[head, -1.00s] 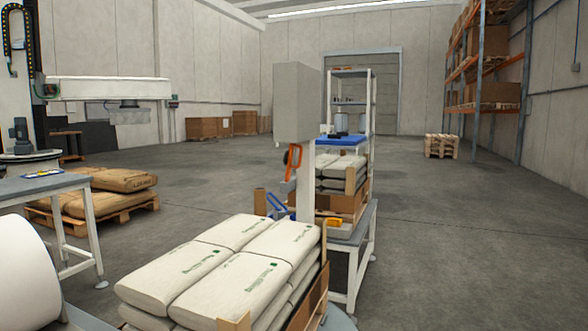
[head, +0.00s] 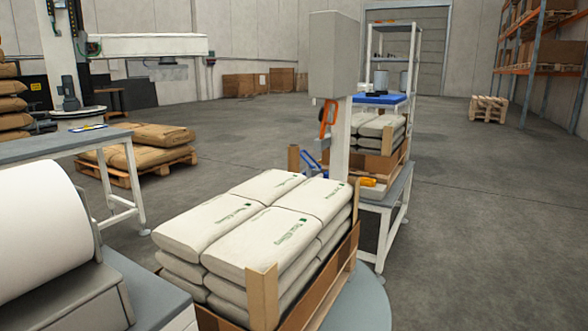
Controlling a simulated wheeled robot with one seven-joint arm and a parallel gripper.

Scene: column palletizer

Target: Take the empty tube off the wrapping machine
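What looks like the wrapping machine is a grey post with a box-shaped head (head: 334,55), standing behind a pallet of white sacks (head: 262,222). A grey round plate (head: 365,308) shows under the pallet's right side. An orange loop-shaped part (head: 328,117) is on the post below the head. I cannot make out an empty tube on the machine; its lower part is hidden behind the sacks. My gripper is not in view.
A large white roll (head: 35,245) on a grey stand is close at left. A table (head: 60,147) stands behind it. A bench (head: 393,205) with boxed sacks stands behind the post. A pallet of brown sacks (head: 150,150) is at left. The floor at right is clear.

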